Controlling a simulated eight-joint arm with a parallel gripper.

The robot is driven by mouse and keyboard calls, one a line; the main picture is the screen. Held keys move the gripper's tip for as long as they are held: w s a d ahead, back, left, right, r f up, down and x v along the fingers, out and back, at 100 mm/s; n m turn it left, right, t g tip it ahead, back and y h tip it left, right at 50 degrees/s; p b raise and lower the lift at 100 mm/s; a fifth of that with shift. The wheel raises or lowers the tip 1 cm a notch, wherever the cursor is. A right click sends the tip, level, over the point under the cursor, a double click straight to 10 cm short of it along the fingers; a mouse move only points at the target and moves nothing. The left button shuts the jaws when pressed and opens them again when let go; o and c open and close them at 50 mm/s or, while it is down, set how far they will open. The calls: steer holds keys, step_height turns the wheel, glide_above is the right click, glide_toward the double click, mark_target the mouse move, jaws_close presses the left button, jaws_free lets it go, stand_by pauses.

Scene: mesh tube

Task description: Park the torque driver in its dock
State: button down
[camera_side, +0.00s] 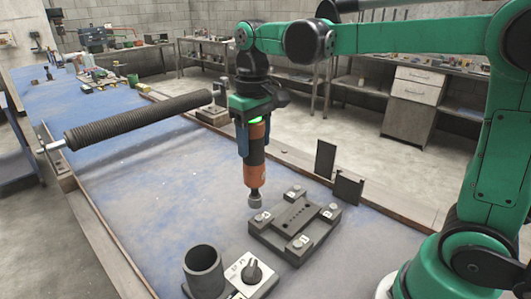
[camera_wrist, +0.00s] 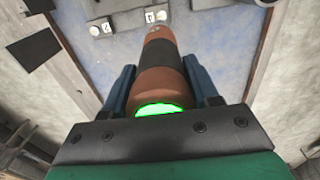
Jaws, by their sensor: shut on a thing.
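The torque driver (camera_side: 255,172), orange and black with a grey socket at its lower end, hangs roughly upright in my gripper (camera_side: 256,138). A green light glows at its top. In the wrist view the driver (camera_wrist: 160,65) lies between the two blue fingers of my gripper (camera_wrist: 161,88), which are shut on it. Its socket end is above or close to the left corner of the dark fixture plate (camera_side: 272,238); I cannot tell whether they touch. A dark, open-topped round cup (camera_side: 203,272), which looks like the dock, stands at the front left, apart from the driver. No object shows inside it.
The fixture plate carries several bolts with numbered tags. A box with a black dial (camera_side: 250,274) stands beside the cup. Two dark upright plates (camera_side: 325,160) stand behind the fixture. A long ribbed roller (camera_side: 140,120) spans the blue bench at left.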

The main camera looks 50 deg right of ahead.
steer(key=s+a+r+n, duration=0.2)
steer(key=a+r, duration=0.2)
steer(key=a, duration=0.4)
steer(key=s+a+r+n, duration=0.1)
steer(key=s+a+r, duration=0.1)
steer(key=a+r, duration=0.45)
step_height(320, 180, down, 8)
steer(key=a, duration=0.1)
steer(key=shift+s+a+r, duration=0.15)
steer(key=shift+a+r, duration=0.05)
steer(key=shift+a, duration=0.15)
steer(key=shift+f, duration=2.95)
stand_by(2.8)
